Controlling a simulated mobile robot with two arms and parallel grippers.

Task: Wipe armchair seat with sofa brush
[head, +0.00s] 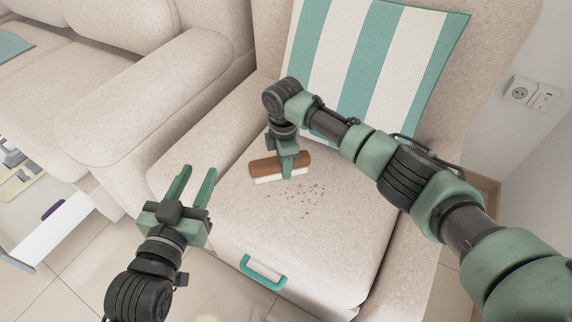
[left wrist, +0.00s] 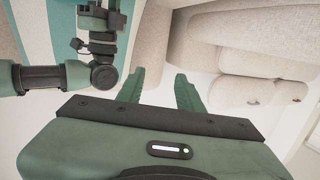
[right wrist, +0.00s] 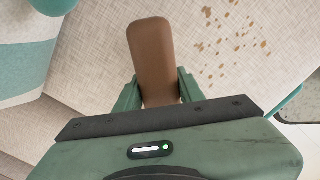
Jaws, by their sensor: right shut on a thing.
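The armchair seat (head: 225,215) is beige fabric with a patch of brown crumbs (head: 306,196) near its middle; the crumbs (right wrist: 232,45) also show in the right wrist view. My right gripper (head: 289,168) is shut on the sofa brush (head: 264,169), which has a brown back and pale bristles. The brush is low over the seat, just behind and left of the crumbs; I cannot tell if its bristles touch. Its brown back (right wrist: 152,50) shows between the fingers in the right wrist view. My left gripper (head: 192,190) is open and empty, in front of the seat's left side.
A striped teal and white cushion (head: 355,65) leans on the armchair's backrest. A teal-framed handle-like object (head: 264,271) lies at the seat's front edge. A beige sofa (head: 150,95) stands at left, with an open white drawer (head: 48,228) before it. A wall socket (head: 520,90) is at right.

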